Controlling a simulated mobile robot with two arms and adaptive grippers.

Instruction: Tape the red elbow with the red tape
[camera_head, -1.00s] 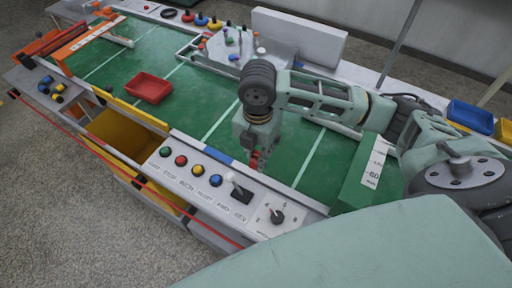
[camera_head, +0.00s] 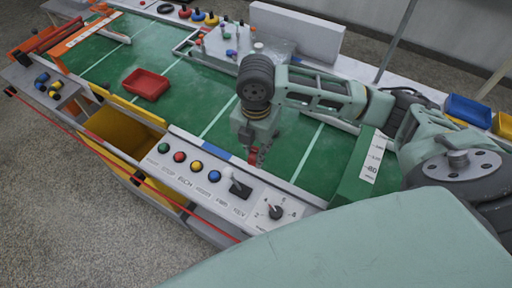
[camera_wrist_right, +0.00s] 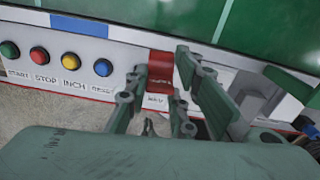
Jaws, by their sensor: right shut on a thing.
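My right gripper (camera_head: 256,157) points down over the near side of the green bench, just behind the button panel. In the right wrist view its fingers (camera_wrist_right: 162,82) are shut on a small red piece (camera_wrist_right: 160,68). I cannot tell from its visible face whether it is the elbow or the tape. Its lower part is hidden by the fingers. A red ring-shaped roll (camera_head: 184,12) stands at the far edge beside blue and yellow ones. No red elbow can be made out with certainty elsewhere. My left gripper is not in view.
The button panel (camera_head: 215,176) with a lever and dial runs along the bench front. A red tray (camera_head: 146,84) lies on the green surface. A yellow bin (camera_head: 125,131) sits below the front edge. A grey fixture (camera_head: 240,43) stands behind my arm. Blue and yellow bins are at right.

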